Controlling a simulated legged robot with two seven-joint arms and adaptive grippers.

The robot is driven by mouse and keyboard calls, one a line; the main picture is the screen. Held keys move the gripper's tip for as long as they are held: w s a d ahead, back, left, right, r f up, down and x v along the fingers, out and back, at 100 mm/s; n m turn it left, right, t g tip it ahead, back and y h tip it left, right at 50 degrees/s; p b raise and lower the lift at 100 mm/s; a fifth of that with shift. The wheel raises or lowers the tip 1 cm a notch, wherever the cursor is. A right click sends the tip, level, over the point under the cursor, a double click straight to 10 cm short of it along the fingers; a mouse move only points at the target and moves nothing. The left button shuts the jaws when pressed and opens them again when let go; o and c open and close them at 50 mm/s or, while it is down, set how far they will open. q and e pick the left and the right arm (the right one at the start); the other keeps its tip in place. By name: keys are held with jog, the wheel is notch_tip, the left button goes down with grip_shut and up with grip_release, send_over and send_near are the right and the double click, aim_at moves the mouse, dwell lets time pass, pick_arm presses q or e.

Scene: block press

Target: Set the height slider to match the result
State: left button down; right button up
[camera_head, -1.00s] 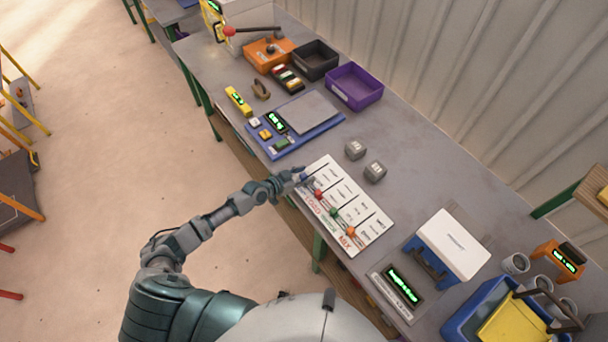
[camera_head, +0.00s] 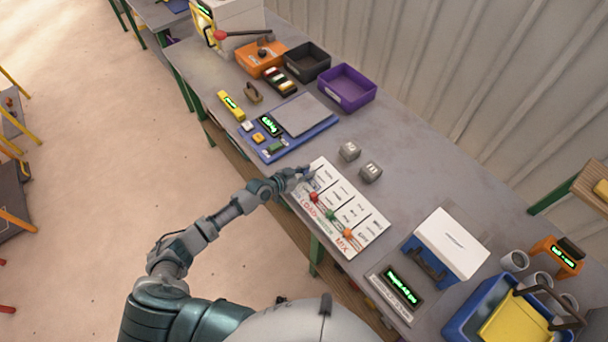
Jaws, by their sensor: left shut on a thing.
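A white slider board (camera_head: 352,219) lies near the front edge of the table, with several labelled columns. A red knob (camera_head: 314,197), a green knob (camera_head: 330,214) and an orange knob (camera_head: 347,233) sit toward its front side. My left gripper (camera_head: 303,174) is at the board's left end, shut on a small blue slider knob that it mostly hides. I cannot read which column label belongs to that knob. My right gripper is not in view.
Two grey blocks (camera_head: 349,151) stand behind the board. A blue scale (camera_head: 302,118) with a green display lies to the left. A white-topped device (camera_head: 452,243) with a display and a blue bin (camera_head: 482,302) are at the right. Orange, black and purple bins (camera_head: 348,89) stand farther back.

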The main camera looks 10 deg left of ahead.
pick_arm(q)
jog(key=c, duration=1)
grip_release()
jog(key=shift+a, duration=0.15)
jog(key=v, duration=1.2)
jog(key=shift+f, duration=0.2)
